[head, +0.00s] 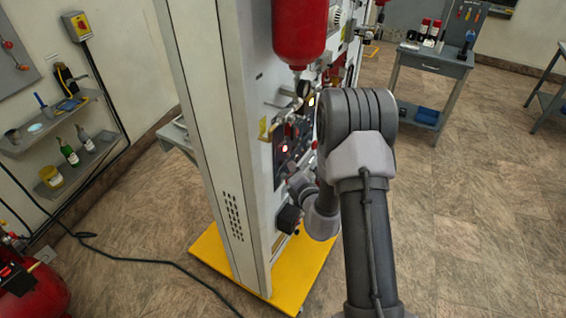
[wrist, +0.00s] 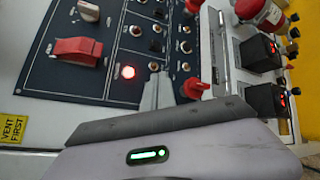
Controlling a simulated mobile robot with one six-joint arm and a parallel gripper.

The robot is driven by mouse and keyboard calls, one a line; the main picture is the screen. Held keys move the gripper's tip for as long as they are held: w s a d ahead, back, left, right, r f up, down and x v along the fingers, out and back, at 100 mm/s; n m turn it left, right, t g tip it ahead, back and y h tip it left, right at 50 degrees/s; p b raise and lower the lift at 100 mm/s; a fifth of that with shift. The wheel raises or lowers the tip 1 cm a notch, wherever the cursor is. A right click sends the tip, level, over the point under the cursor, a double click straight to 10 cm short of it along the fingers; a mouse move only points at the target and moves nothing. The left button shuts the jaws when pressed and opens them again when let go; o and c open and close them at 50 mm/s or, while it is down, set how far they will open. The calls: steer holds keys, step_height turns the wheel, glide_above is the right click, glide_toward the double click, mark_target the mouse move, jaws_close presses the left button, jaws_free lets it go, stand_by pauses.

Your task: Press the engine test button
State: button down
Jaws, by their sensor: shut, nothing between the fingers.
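A dark control panel (wrist: 105,85) fills much of the wrist view. A lit red button (wrist: 127,72) glows on it; a lit spot (head: 284,148) also shows on the cabinet in the head view. No readable label tells me which control is the engine test button. My gripper (wrist: 158,82) is shut and empty, its pale fingers pointing at the panel just right of the lit button. I cannot tell whether they touch the panel. In the head view my arm covers part of the panel.
On the panel are a red switch handle (wrist: 78,50), a red knob (wrist: 193,88) and several small toggles. Black boxes (wrist: 262,54) stand out at the right. The white cabinet (head: 215,130) has a yellow base (head: 285,285) and carries a red cylinder (head: 299,35).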

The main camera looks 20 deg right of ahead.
steer(key=s+d, duration=0.1)
steer(key=s, duration=0.1)
steer(key=s+d, duration=0.2)
steer(key=shift+b, duration=0.3)
stand_by(0.8)
